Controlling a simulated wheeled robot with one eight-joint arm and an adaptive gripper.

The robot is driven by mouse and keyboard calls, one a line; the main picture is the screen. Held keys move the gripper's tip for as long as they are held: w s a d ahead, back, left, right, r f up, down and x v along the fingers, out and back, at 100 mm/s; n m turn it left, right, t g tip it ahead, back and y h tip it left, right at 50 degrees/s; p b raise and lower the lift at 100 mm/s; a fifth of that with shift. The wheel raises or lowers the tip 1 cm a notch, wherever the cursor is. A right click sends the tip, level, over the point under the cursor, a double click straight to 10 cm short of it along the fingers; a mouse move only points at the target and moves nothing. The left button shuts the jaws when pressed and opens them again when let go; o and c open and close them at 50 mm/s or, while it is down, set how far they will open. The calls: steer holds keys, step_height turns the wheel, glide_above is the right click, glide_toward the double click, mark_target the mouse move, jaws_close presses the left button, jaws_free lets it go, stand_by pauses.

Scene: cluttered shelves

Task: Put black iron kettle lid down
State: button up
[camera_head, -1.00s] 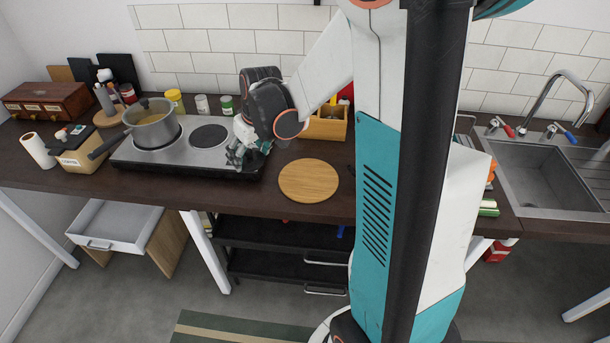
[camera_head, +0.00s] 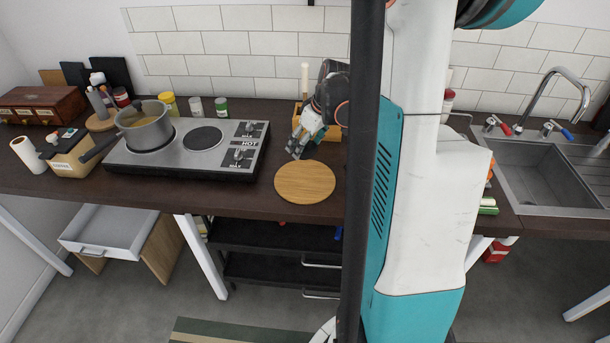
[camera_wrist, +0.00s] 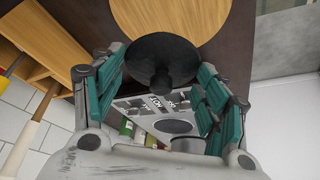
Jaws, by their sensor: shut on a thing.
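The black iron kettle lid (camera_wrist: 160,57) is a dark round disc with a knob, seen in the wrist view between the fingers. My gripper (camera_wrist: 162,82) is shut on the lid. In the head view my gripper (camera_head: 297,147) hangs at the back edge of the round wooden board (camera_head: 305,183), to the right of the stove. The lid cannot be made out clearly there. The board also shows in the wrist view (camera_wrist: 170,15), partly covered by the lid. I cannot tell how high the lid is above the counter. No kettle is clearly visible.
The stove (camera_head: 185,165) with a grey pot (camera_head: 144,127) stands to the left. A wooden utensil box (camera_head: 331,130) stands behind my gripper. Several jars line the wall behind the stove. The round board looks bare, and the sink (camera_head: 545,178) is far right.

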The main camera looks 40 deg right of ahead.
mark_target(314, 154)
step_height(314, 154, down, 11)
steer(key=b, duration=0.3)
steer(key=shift+f, duration=0.15)
steer(key=shift+c, duration=0.5)
steer(key=o, duration=1.4)
steer(key=p+v, duration=0.3)
steer(key=v, duration=0.9)
steer(key=shift+p, duration=0.35)
